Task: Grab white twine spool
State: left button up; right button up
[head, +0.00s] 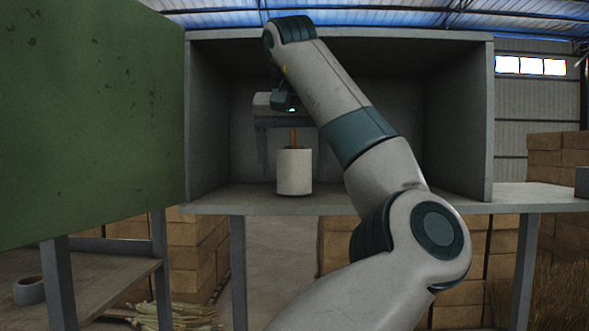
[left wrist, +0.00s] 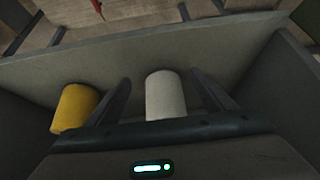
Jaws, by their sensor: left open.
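The white twine spool (head: 294,174) stands upright on the floor of a grey open-front cubby in the head view. An orange-brown upright piece shows just above it. My right gripper is not in view.
The cubby's side walls (head: 458,130) enclose the spools. A green panel (head: 90,120) stands at left. A grey ring-shaped roll (head: 29,291) sits on a lower shelf (head: 105,275). Stacked cardboard-coloured blocks (head: 556,165) stand behind at right. My arm crosses the cubby's right half.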

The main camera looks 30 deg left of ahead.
aim_at(293, 160)
pick_arm(q)
jog(key=w+a, duration=0.1)
jog(key=w+p, duration=0.1)
jog(key=w+a+p, duration=0.1)
jog(key=w, duration=0.1)
jog(key=shift+a+r, duration=0.2)
jog(key=shift+a, duration=0.1)
jog(key=shift+w+a+f, duration=0.15)
jog(key=shift+w+a, duration=0.05)
jog(key=shift+w, duration=0.2)
jog(key=shift+p, duration=0.3)
jog(key=shift+w+a, duration=0.1)
jog(key=shift+w, duration=0.05)
jog(key=w+a+p, duration=0.1)
jog(key=w, duration=0.1)
jog(key=w+a+p, duration=0.1)
jog(key=p, duration=0.1)
jog(key=shift+w+a+r, duration=0.1)
jog(key=shift+w+r, duration=0.1)
jog(key=shift+w, duration=0.15)
jog(key=shift+w+a+f+p, duration=0.15)
jog(key=shift+f+p, duration=0.35)
jog(key=shift+f, duration=0.2)
